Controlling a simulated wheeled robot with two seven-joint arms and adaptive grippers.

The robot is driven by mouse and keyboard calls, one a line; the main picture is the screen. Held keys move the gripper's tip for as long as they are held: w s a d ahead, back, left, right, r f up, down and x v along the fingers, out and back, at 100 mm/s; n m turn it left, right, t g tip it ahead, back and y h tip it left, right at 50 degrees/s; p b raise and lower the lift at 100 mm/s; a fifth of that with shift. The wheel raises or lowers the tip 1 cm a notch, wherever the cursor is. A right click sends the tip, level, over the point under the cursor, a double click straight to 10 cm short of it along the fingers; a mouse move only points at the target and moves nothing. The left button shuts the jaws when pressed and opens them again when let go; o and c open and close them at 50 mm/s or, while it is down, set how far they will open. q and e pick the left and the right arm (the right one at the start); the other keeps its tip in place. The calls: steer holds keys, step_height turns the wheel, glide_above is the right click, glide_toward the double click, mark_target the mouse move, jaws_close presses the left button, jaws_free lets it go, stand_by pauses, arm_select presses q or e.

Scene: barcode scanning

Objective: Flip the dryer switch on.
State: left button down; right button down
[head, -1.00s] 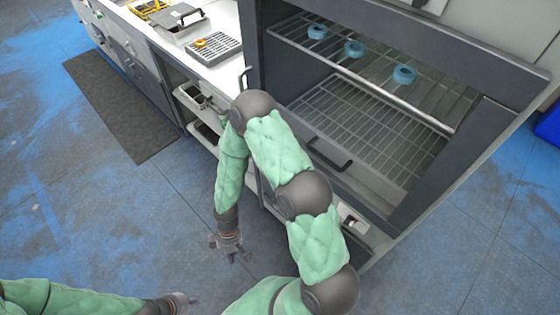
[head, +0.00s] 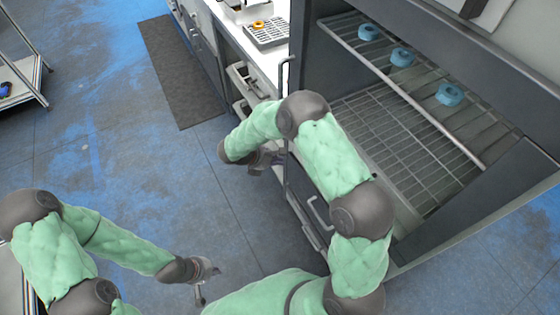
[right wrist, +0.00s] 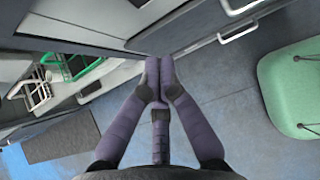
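The dryer (head: 492,197) is a large grey cabinet with an open front and wire racks, at the right of the head view. I cannot make out its switch in either current view; my right arm covers part of the lower front. My right gripper (head: 278,158) is beside the dryer's lower left edge, apart from any switch that I can see. In the right wrist view its purple fingers (right wrist: 158,78) come together at the tips with nothing between them. My left gripper (head: 207,282) hangs over the floor at the lower left, too small to tell open from shut.
Three blue rings (head: 401,56) lie on the dryer's upper rack. A white counter (head: 235,30) with a grey tray (head: 268,34) stands left of the dryer. A handle (head: 318,213) sticks out below the opening.

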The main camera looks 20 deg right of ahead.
steer(key=d+b+x, duration=0.1)
steer(key=x, duration=0.4)
steer(key=r+b+x, duration=0.1)
steer(key=b+x, duration=0.1)
steer(key=x, duration=0.3)
steer(key=shift+d+r, duration=0.25)
steer(key=shift+d, duration=0.2)
steer(key=shift+d+f+h+b, duration=0.5)
steer(key=shift+h+b, duration=0.1)
steer(key=shift+b, duration=0.3)
steer(key=shift+r, duration=0.1)
